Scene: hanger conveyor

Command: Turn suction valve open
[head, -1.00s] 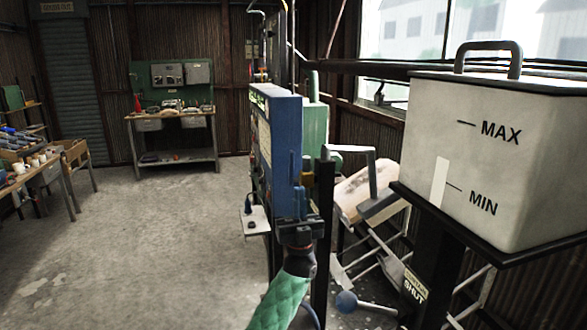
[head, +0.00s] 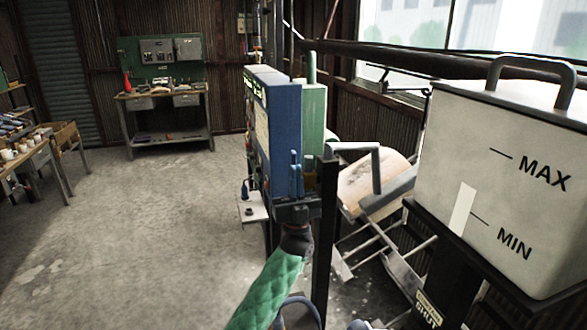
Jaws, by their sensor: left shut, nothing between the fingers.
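A label plate (head: 428,308) on the black stand below the tank has lower text that looks like "SHUT"; its upper line is too small to read. A blue-grey ball knob (head: 360,325), seemingly the valve lever's end, shows at the bottom edge. The lever's shaft and the valve body are not clearly visible. My left gripper (head: 296,166), on the green-sleeved arm, points up and away in front of the blue cabinet. Its fingers are shut and empty, above and left of the knob and apart from it. My right gripper is out of view.
A white tank (head: 490,125) marked MAX and MIN stands at right on a black stand. A blue cabinet (head: 284,115) and a dark post (head: 326,235) stand close to my left gripper. A workbench (head: 165,95) is at the back. The left floor is open.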

